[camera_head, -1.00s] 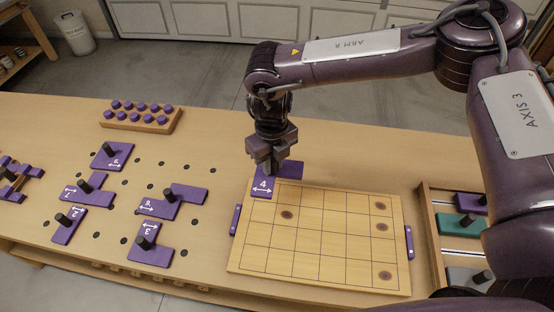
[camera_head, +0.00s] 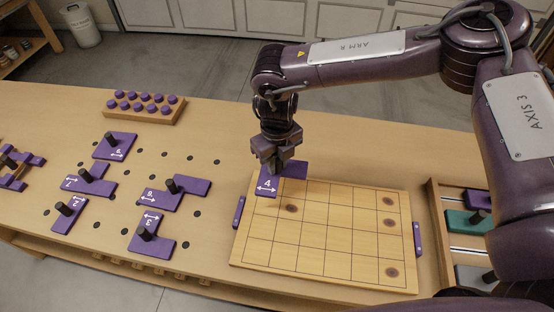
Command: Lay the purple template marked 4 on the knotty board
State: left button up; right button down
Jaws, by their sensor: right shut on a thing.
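The purple template marked 4 (camera_head: 291,171) is at the top left corner of the knotty board (camera_head: 335,262), over its far edge. My right gripper (camera_head: 272,165) is shut on this template from above, and its fingers hide the knob. I cannot tell whether the template touches the board or hangs just above it. The board is a pale gridded panel with several dark knots and a purple handle on each side. My left gripper is not in view.
Other purple templates with black knobs, such as the one marked 3 (camera_head: 151,238), lie on the bench to the left. A rack of purple pegs (camera_head: 146,113) stands behind them. A tray (camera_head: 441,237) with a teal piece (camera_head: 467,223) is right of the board.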

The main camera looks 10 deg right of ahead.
aim_at(277, 174)
notch_tip(277, 174, down, 5)
jog(key=b, duration=0.3)
jog(key=shift+f+b, duration=0.45)
jog(key=shift+f, duration=0.2)
jog(key=shift+f, duration=0.5)
dwell(1.4)
jog(key=shift+f+b, duration=0.35)
jog(key=shift+b, duration=0.1)
jog(key=shift+f, duration=0.2)
dwell(0.8)
jog(key=c, duration=0.8)
grip_release()
